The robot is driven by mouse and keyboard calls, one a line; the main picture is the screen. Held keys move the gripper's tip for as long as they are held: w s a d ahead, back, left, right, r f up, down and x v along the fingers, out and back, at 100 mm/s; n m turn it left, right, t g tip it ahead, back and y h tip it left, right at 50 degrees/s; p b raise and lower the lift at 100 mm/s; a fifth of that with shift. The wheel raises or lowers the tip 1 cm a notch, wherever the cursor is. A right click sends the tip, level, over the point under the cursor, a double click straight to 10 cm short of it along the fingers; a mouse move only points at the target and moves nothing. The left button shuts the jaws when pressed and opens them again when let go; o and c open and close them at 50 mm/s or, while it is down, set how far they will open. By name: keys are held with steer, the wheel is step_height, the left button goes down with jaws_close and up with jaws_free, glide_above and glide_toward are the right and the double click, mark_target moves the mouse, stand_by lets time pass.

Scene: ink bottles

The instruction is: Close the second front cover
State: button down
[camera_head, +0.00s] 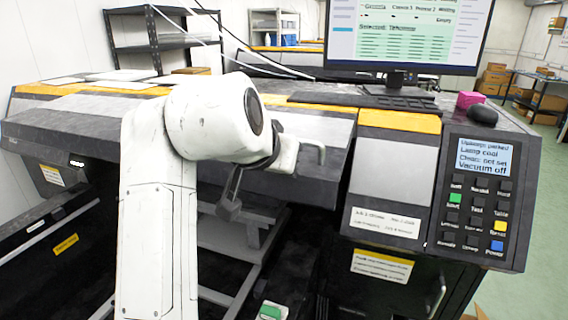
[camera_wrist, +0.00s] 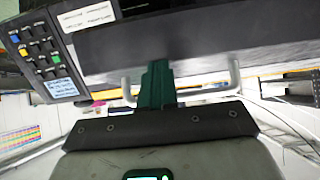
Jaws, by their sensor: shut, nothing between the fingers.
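The printer's wide front cover (camera_head: 325,170) is a dark panel with a grey upper face, raised above the open dark interior. My arm hides much of its middle in the head view. In the wrist view its dark panel (camera_wrist: 205,38) is close ahead, with a pale U-shaped handle (camera_wrist: 236,75). The head view hides the fingers.
A control panel (camera_head: 475,200) with a screen and buttons is at right. A monitor (camera_head: 405,35) and keyboard (camera_head: 375,100) stand on top of the printer. Metal rails (camera_head: 240,270) lie below the cover.

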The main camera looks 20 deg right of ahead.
step_height(320, 180, down, 14)
steer(key=w+d+t+h+b, duration=0.1)
steer(key=w+t+h+b, duration=0.1)
steer(key=b, duration=0.7)
steer(key=shift+d+r+t, duration=0.2)
steer(key=shift+d+t, duration=0.1)
steer(key=shift+d, duration=0.1)
steer(key=shift+r, duration=0.15)
